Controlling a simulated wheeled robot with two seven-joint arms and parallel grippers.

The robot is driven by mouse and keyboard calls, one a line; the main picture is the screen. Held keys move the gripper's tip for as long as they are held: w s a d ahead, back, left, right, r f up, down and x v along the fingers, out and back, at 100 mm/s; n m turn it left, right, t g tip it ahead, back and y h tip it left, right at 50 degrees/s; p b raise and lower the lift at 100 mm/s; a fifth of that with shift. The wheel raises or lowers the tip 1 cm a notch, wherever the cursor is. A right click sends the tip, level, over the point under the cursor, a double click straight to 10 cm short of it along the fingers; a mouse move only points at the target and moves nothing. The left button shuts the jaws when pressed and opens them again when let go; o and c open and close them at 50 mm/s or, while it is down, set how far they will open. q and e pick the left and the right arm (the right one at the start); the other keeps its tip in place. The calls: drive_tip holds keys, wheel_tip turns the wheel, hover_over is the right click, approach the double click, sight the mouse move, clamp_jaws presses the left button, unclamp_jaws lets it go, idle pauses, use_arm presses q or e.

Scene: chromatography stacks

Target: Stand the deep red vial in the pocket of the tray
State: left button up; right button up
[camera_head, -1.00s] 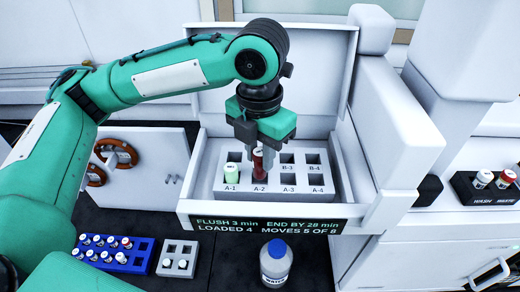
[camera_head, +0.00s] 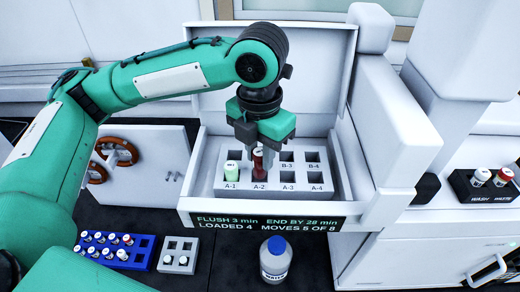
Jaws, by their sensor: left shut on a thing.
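The deep red vial (camera_head: 259,164) stands upright at pocket A-2 of the grey tray (camera_head: 275,193) in the open drawer, in the head view. My left gripper (camera_head: 260,146) is above the tray, pointing down, shut on the top of the deep red vial. The vial's lower end is hidden by the tray, so I cannot tell how deep it sits. A pale green vial with a white cap (camera_head: 231,171) stands in pocket A-1. Pockets A-3, A-4, B-3 and B-4 look empty. My left arm partly hides the back row. My right gripper is not in view.
A blue rack (camera_head: 117,251) with several small vials and a small grey rack (camera_head: 178,254) stand at the front left. A bottle with a blue cap (camera_head: 275,261) stands in front of the drawer. A black holder (camera_head: 484,186) with two vials is at the right.

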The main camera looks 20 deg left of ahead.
use_arm(q)
drive_tip(key=shift+f+b, duration=0.4)
drive_tip(key=shift+f, duration=0.65)
drive_tip(key=shift+f, duration=0.15)
drive_tip(key=shift+f, duration=0.5)
drive_tip(key=o, duration=1.1)
drive_tip(key=shift+c, duration=0.2)
drive_tip(key=shift+o, duration=0.3)
drive_tip(key=o, duration=0.3)
drive_tip(key=shift+o, duration=0.2)
